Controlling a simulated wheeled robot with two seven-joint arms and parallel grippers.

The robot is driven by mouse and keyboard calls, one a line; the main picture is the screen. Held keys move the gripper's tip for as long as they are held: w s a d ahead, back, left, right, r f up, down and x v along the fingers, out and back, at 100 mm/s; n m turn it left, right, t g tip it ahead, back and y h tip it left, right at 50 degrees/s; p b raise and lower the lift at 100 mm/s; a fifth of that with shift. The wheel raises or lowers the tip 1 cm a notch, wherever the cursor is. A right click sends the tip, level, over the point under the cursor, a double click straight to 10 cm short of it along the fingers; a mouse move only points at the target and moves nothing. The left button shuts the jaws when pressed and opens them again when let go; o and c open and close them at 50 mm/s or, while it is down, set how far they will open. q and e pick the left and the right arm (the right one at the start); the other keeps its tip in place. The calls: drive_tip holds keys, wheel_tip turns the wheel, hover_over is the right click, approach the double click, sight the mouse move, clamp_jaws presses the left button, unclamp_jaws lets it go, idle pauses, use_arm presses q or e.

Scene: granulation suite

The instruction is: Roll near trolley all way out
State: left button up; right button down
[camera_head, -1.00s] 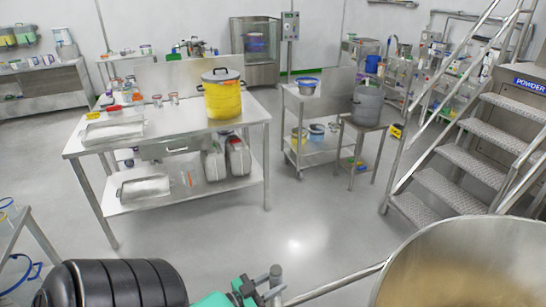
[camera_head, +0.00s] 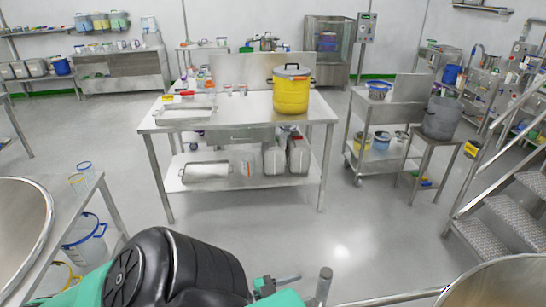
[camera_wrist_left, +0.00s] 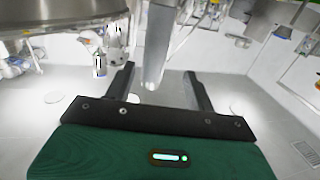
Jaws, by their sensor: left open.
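A large steel bowl (camera_head: 500,285) is cut off at the lower right of the head view. A steel handle bar (camera_head: 395,299) runs left from it to an upright post (camera_head: 324,284); I take these as the near trolley, its wheels out of view. My left gripper (camera_head: 268,287) is just left of the post, partly hidden by my black arm. In the left wrist view my left gripper (camera_wrist_left: 160,82) is open, its two black fingers apart. A steel post (camera_wrist_left: 157,45) shows between them in the picture; contact cannot be told. My right gripper is out of view.
A steel table (camera_head: 237,110) with a yellow drum (camera_head: 291,92) stands ahead. A wheeled steel cart (camera_head: 388,108) and a stand with a grey pot (camera_head: 441,118) are beyond to the right. Stairs (camera_head: 505,215) rise at right. Another steel bowl (camera_head: 22,225) is at left. Floor between is clear.

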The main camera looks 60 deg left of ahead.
use_arm(q)
drive_tip(key=s+a+b, duration=0.1)
drive_tip(key=s, duration=0.5)
drive_tip(key=shift+s, duration=0.4)
drive_tip(key=shift+w, duration=0.1)
